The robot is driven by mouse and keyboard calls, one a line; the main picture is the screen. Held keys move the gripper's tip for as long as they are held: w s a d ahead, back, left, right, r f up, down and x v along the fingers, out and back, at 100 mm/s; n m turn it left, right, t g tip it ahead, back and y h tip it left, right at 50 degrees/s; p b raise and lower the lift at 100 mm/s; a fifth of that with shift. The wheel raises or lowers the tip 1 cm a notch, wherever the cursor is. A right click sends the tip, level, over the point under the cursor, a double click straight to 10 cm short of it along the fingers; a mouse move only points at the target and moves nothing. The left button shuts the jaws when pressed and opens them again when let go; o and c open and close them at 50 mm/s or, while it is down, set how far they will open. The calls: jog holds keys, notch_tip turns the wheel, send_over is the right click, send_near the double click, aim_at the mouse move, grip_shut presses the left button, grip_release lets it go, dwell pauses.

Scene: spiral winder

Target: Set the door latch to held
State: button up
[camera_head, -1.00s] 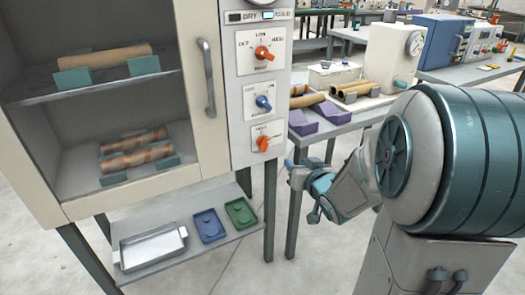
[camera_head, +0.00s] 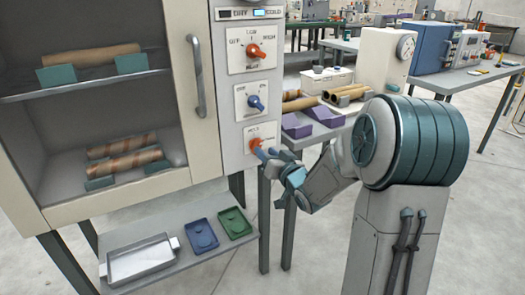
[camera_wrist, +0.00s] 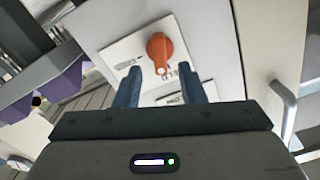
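The lowest of three knobs, an orange knob (camera_head: 255,144) on a white plate, sits on the grey control panel right of the cabinet door. Its plate lettering is too small to read surely, so I cannot tell its setting. The knob also shows in the wrist view (camera_wrist: 160,46), with its pointer end towards my gripper. My gripper (camera_head: 266,153) is at the knob's lower right in the head view. In the wrist view my gripper (camera_wrist: 159,73) is open, its two blue fingers on either side of the pointer end; I cannot tell whether they touch it.
Above are a blue knob (camera_head: 256,103) and another orange knob (camera_head: 255,50). The door handle (camera_head: 195,77) is left of the panel. A shelf below holds a metal tray (camera_head: 140,262) and blue and green trays. A bench (camera_head: 300,142) with purple blocks stands to the right.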

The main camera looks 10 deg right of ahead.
jog(key=x, duration=0.3)
jog(key=shift+w+a, duration=0.1)
jog(key=shift+w, duration=0.05)
grip_shut()
jog(key=n+b, duration=0.4)
jog(key=b, duration=0.1)
jog(key=shift+a, duration=0.1)
grip_release()
